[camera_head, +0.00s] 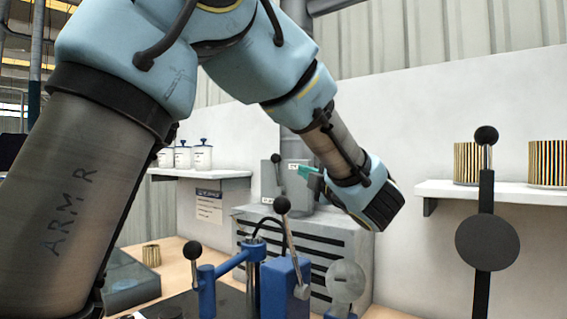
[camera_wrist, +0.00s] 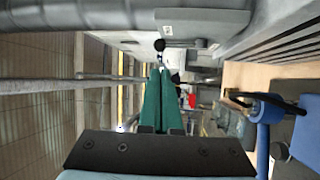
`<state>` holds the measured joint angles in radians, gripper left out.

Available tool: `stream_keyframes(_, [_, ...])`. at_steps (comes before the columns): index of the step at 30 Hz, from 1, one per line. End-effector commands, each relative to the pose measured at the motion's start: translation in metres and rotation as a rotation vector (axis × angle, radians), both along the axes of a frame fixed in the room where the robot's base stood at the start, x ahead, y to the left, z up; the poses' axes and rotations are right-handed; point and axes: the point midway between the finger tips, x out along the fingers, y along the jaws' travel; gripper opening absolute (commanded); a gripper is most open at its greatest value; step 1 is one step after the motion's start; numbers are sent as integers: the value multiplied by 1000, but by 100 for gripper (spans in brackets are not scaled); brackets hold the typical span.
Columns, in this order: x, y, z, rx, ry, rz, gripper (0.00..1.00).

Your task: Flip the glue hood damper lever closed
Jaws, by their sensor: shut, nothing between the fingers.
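The glue hood damper lever (camera_head: 278,172), a thin rod with a black ball knob, stands nearly upright at the left side of a grey duct box (camera_head: 296,195) on the louvered hood unit. In the wrist view its black knob (camera_wrist: 160,45) shows just beyond the fingertips, beside the grey box (camera_wrist: 205,25). My gripper (camera_head: 300,169) has teal fingers and is shut and empty, a little right of the knob in the head view, in front of the box. The closed fingertips (camera_wrist: 158,68) point toward the knob; contact cannot be told.
A blue press (camera_head: 285,285) with black-knobbed levers stands in front of the louvered unit (camera_head: 330,250). At right is a black post with a disc (camera_head: 487,243). A shelf with pleated filters (camera_head: 547,164) is behind it.

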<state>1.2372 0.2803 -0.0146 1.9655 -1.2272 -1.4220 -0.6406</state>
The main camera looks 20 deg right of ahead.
Motion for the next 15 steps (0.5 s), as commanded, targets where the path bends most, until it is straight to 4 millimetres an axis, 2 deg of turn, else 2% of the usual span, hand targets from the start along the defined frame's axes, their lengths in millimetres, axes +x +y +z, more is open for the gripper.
stream_keyframes(4, [5, 0, 2, 1, 0, 1, 0])
stream_keyframes(7, [15, 0, 5, 1, 0, 1, 0])
stream_keyframes(15, [68, 0, 15, 2, 0, 3, 0])
